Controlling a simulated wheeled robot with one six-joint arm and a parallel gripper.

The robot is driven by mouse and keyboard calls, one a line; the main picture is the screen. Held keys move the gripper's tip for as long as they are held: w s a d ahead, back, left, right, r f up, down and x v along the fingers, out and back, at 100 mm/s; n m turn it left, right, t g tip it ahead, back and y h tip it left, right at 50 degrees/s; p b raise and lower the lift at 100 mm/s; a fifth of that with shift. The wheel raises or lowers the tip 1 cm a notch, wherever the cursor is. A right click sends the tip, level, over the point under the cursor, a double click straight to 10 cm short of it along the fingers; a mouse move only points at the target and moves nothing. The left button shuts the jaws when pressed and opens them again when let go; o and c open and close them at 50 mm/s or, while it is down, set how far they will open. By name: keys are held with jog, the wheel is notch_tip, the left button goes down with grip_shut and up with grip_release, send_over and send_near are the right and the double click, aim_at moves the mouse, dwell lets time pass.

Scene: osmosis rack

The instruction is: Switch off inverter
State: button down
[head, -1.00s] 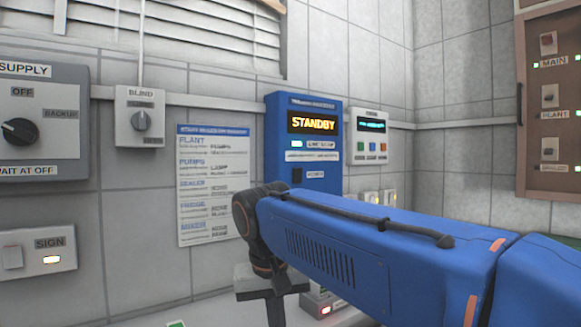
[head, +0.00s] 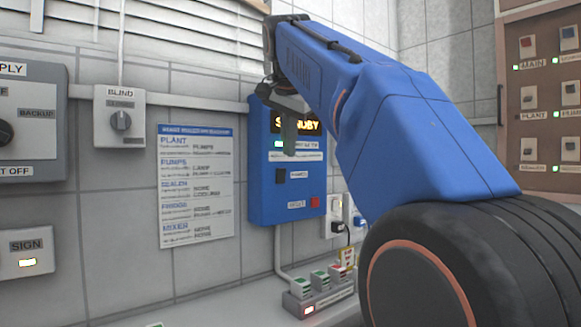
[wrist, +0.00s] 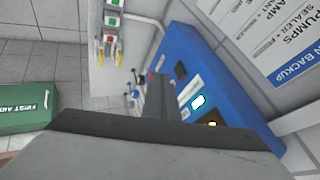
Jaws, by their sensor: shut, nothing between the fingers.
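The blue wall box (head: 262,200) with a display reading STANDBY (head: 282,122) hangs on the tiled wall, seemingly the inverter. Below the display are a lit green light (head: 278,144), a black switch (head: 281,176) with a small label, and a red button (head: 315,202). My gripper (head: 290,135) is shut and empty in front of the box, hiding part of the display.
A printed sheet (head: 196,190) and a blind switch (head: 120,118) are left of the box. A brown breaker panel (head: 545,105) is at right. A green first-aid box (wrist: 25,108) shows in the wrist view.

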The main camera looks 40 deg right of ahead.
jog(key=shift+s+d+r+m, duration=0.1)
jog(key=shift+d+r+m, duration=0.3)
jog(key=shift+r, duration=0.45)
jog(key=shift+d+f, duration=0.1)
jog(key=shift+d, duration=0.05)
send_near(281, 176)
jog(key=shift+s+d+x, duration=0.15)
jog(key=shift+s+x, duration=0.05)
jog(key=shift+x, duration=1.15)
jog(key=shift+s+d+x, duration=0.1)
jog(key=shift+s+x, duration=0.1)
jog(key=shift+x, duration=1.15)
jog(key=shift+f, duration=0.1)
